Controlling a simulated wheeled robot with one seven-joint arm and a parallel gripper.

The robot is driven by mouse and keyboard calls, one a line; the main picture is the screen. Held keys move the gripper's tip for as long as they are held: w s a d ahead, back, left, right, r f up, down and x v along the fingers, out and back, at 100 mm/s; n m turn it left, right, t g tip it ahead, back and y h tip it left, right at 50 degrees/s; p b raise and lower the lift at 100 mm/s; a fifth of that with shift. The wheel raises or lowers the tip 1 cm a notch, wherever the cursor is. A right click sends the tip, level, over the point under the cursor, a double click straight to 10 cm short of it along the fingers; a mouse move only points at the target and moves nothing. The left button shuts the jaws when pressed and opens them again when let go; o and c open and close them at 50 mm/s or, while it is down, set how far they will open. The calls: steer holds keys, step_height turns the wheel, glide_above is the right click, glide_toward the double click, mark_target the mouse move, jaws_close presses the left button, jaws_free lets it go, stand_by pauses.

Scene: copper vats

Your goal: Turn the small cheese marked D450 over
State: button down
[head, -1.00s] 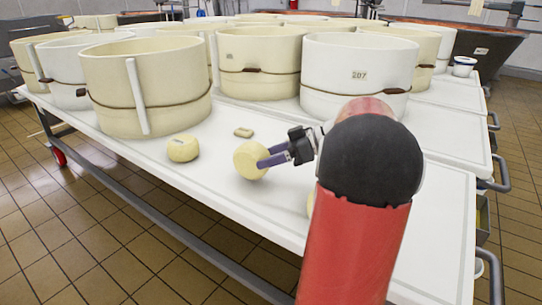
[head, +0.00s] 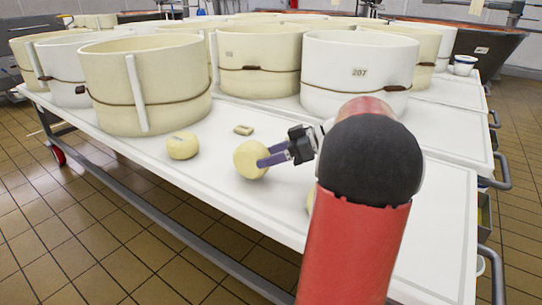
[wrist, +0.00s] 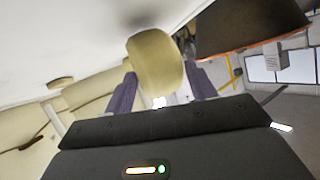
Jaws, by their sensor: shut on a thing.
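My gripper (head: 266,160) is shut on a small pale yellow cheese (head: 251,160), its purple fingers on either side of it. The cheese is on edge, with a flat round face turned toward the head camera. No mark can be read on it. In the wrist view the cheese (wrist: 155,66) sits between the fingers (wrist: 161,90), with a dark shadow on the white top close by. I cannot tell whether it touches the table. A second small cheese (head: 182,146) lies flat to the left, with an unreadable mark on top.
A small flat tan piece (head: 243,130) lies behind the cheeses on the white table (head: 215,168). Large cream and white vats (head: 358,75) stand behind. Another pale round thing (head: 309,203) is mostly hidden by my arm. The table's front edge is close.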

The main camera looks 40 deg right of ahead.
steer(key=shift+f+b, duration=0.4)
steer(key=shift+b, duration=0.1)
stand_by(0.4)
steer(key=shift+c, duration=2.1)
jaws_free()
steer(key=shift+p+v, duration=0.55)
steer(key=shift+v, duration=3.4)
